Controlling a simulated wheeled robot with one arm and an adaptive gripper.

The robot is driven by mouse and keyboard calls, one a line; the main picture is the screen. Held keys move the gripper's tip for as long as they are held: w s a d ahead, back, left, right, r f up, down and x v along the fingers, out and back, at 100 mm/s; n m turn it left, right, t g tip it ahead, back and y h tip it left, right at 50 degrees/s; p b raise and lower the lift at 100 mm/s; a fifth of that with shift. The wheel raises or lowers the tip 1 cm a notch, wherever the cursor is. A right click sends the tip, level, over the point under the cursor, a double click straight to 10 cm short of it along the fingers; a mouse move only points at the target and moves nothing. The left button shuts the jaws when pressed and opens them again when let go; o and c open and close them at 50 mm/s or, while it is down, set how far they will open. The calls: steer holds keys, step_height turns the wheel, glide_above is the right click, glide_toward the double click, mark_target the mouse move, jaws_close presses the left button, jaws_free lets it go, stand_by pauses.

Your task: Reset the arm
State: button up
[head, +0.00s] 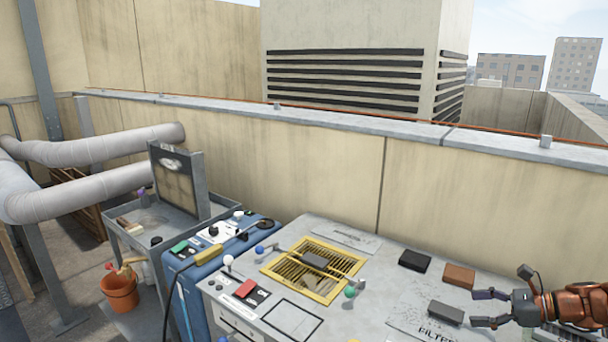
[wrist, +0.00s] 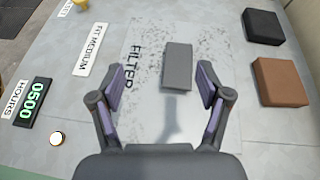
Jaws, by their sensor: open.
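My gripper (head: 487,308) is at the right of the head view, above the grey worktop (head: 385,266). It is open and empty. In the wrist view my gripper (wrist: 162,97) shows its two fingers spread apart, with a grey block (wrist: 177,65) ahead between them on the panel marked FILTER. The same grey block (head: 446,312) shows in the head view just left of the fingers, apart from them. My arm (head: 580,306) comes in from the right edge.
A black block (head: 414,260) and a brown block (head: 459,275) lie behind the grey one. A yellow-framed grille (head: 315,268) with a dark-handled bar is left of them. A blue case (head: 215,250), a grey cart (head: 160,222) and an orange bucket (head: 120,293) stand further left.

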steer(key=s+a+r+n+g+h, duration=0.1)
steer(key=s+a+r+n+g, duration=0.25)
steer(key=a, duration=0.55)
steer(key=s+a+n+g+h, duration=0.15)
steer(key=s+a+n, duration=0.35)
steer(key=a, duration=0.5)
steer(key=s+a+r+n+g, duration=0.2)
steer(key=a+n+g, duration=0.3)
steer(key=a, duration=0.4)
steer(key=s+f+n+h, duration=0.3)
steer(key=s+n+h, duration=0.65)
steer(key=s, duration=1.25)
step_height(320, 180, up, 14)
steer(key=n+y+p, duration=0.1)
steer(key=p, duration=1.2)
steer(key=shift+w+t, duration=0.3)
steer(key=shift+w, duration=0.15)
